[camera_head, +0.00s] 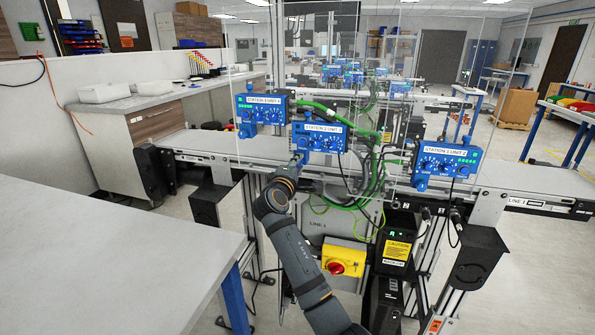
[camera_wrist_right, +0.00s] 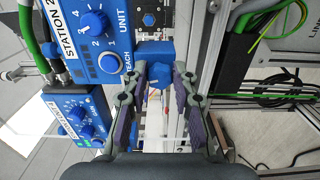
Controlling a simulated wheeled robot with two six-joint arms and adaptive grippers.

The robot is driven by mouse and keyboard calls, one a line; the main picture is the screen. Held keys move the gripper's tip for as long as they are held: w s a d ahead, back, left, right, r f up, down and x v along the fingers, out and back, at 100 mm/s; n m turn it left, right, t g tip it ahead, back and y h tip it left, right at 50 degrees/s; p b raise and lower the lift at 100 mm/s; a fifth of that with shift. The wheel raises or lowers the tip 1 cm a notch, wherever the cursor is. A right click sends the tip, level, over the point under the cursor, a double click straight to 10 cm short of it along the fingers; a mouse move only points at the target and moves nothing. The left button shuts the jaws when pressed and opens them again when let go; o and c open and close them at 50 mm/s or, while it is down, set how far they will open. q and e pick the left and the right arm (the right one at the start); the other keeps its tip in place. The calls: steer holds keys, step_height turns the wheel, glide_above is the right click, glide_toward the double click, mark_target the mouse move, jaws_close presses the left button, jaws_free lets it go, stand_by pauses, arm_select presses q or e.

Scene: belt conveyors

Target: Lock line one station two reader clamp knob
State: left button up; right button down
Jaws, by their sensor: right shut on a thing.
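The station two reader (camera_head: 320,137) is a blue box with dials, mounted in the middle above the line one conveyor. In the right wrist view its labelled face (camera_wrist_right: 95,45) shows at the upper left, turned sideways. A small blue clamp knob (camera_wrist_right: 157,77) sits beside the reader's lower edge, between the fingers of my right gripper (camera_wrist_right: 160,85). My right gripper (camera_head: 297,158) is shut on this knob just below the reader in the head view, where the knob is mostly hidden. My left gripper is not in view.
Other blue readers stand at left (camera_head: 261,110) and right (camera_head: 445,160). Green cables (camera_head: 375,165) hang close to the right of the middle reader. A clear panel stands around the conveyor (camera_head: 215,145). A yellow box with a red switch (camera_head: 343,262) is below.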

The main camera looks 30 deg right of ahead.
steer(key=shift+f+m+b, duration=0.15)
steer(key=shift+m+b, duration=0.55)
steer(key=shift+m, duration=0.8)
steer(key=c, duration=1.1)
jaws_free()
steer(key=shift+o, duration=0.2)
steer(key=v, duration=0.7)
steer(key=shift+a, duration=0.15)
steer(key=shift+s, duration=0.15)
